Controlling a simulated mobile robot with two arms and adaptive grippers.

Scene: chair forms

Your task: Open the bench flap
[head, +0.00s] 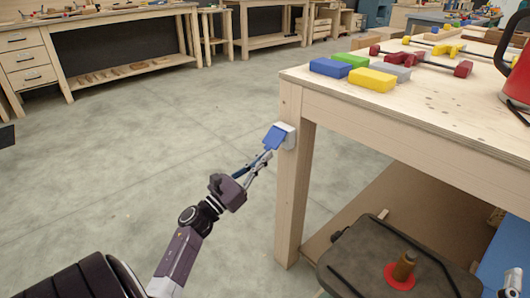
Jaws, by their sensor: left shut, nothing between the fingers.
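The bench flap (275,136) is a small blue lid on a pale socket box (290,138) fixed to the wooden bench leg, just below the bench top. The blue lid stands at a slant in front of the pale box; how far it is open I cannot tell. My left gripper (265,158) reaches up from below left, its fingers shut and empty. Its fingertips are at the lower edge of the lid; whether they touch it is too small to tell.
The wooden bench top (440,120) carries blue, green, yellow and grey blocks, clamps and a red container (518,75). A dark case (385,262) is below, by the lower shelf. Another bench with drawers (28,58) stands at the back left. The floor between is clear.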

